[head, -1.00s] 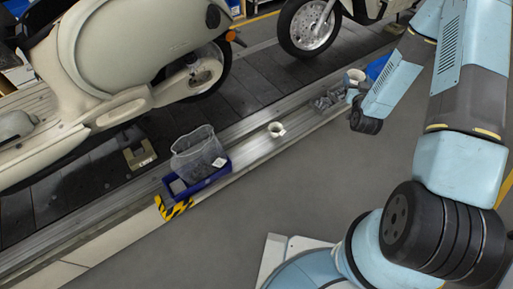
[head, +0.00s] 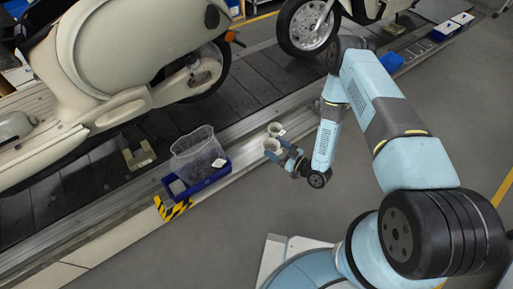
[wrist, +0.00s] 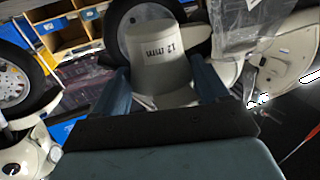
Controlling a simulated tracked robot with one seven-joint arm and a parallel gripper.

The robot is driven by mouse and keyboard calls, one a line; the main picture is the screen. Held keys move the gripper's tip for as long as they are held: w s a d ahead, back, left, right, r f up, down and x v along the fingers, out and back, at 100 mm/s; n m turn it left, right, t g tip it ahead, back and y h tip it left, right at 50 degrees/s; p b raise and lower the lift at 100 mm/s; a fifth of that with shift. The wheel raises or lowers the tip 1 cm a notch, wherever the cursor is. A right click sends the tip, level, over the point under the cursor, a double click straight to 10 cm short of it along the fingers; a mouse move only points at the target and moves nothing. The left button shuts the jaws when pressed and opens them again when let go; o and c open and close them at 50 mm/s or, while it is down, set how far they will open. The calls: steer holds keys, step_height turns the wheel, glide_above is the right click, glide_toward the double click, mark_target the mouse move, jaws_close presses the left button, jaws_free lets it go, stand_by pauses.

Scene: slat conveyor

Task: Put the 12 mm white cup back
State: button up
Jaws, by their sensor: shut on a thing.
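A white cup (wrist: 155,52) marked "12 mm", lettering upside down, is held between the two blue fingers of my gripper (wrist: 160,80) in the wrist view. In the head view my gripper (head: 278,152) is shut on this cup (head: 272,146), beside the conveyor's near edge. A second white cup (head: 276,129) stands on the pale ledge just behind the held one. Its label cannot be read. I cannot tell whether the two cups touch.
A blue bin (head: 219,178) with a clear bag (head: 197,152) stands on the ledge to the left, by a yellow-black striped corner (head: 176,208). A blue bin (head: 391,62) stands farther right. Cream scooters (head: 140,55) stand on the conveyor. The grey floor in front is open.

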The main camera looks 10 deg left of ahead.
steer(key=shift+w+a+f, duration=0.1)
steer(key=shift+a+f, duration=0.15)
steer(key=shift+a, duration=0.1)
steer(key=w+a+f, duration=0.9)
steer(key=shift+w+a+f, duration=0.1)
steer(key=shift+w+f, duration=0.1)
steer(key=shift+f, duration=1.6)
steer(key=o, duration=1)
